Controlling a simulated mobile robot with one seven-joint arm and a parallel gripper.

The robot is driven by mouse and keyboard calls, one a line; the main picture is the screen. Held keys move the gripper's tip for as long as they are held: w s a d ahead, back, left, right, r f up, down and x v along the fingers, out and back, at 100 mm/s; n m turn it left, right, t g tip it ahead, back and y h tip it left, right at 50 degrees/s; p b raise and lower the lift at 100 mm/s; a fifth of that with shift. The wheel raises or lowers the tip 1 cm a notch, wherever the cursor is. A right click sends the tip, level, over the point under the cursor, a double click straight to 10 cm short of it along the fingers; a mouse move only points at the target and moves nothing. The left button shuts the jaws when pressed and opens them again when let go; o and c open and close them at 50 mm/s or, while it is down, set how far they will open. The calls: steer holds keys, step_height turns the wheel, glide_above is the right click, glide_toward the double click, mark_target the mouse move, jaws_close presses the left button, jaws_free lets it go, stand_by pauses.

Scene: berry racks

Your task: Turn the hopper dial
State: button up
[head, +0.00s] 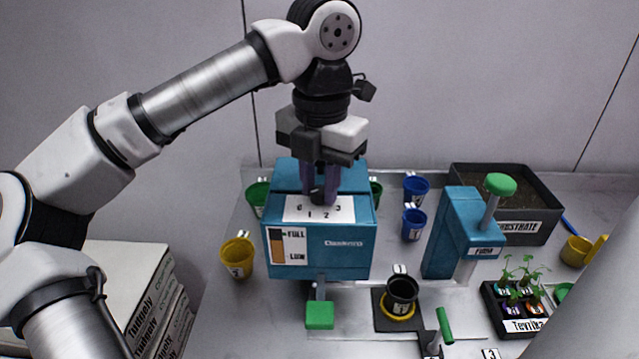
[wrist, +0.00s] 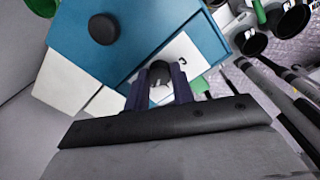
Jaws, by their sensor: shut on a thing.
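The blue hopper box (head: 345,262) stands on the table with a white dial plate (head: 341,211) on its top, marked with numbers 0 to 3. A fill gauge labelled FULL and LOW is on its front. My gripper (head: 319,195) points straight down over the plate, its fingers shut on the dark hopper dial (head: 317,196). In the wrist view the dial (wrist: 159,72) shows between the two purple-grey fingers, with the plate (wrist: 182,58) beside it. The fingers cover part of the dial, so its exact setting cannot be told.
A green-handled lever (head: 319,315) sticks out below the hopper. A black pot (head: 402,290) stands on a pad to the right, near a blue press (head: 465,235) with a green knob. Yellow pot (head: 238,258), blue pots (head: 413,224), a seedling tray (head: 515,318) and a dark substrate bin (head: 510,190) surround them.

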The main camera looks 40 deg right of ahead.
mark_target(321, 190)
steer(key=n+b, duration=0.2)
steer(key=n, duration=0.4)
stand_by(0.6)
steer(key=o, duration=1)
step_height(321, 190, up, 14)
steer(key=p, duration=0.5)
steer(key=shift+d, duration=0.15)
steer(key=shift+s+f, duration=0.15)
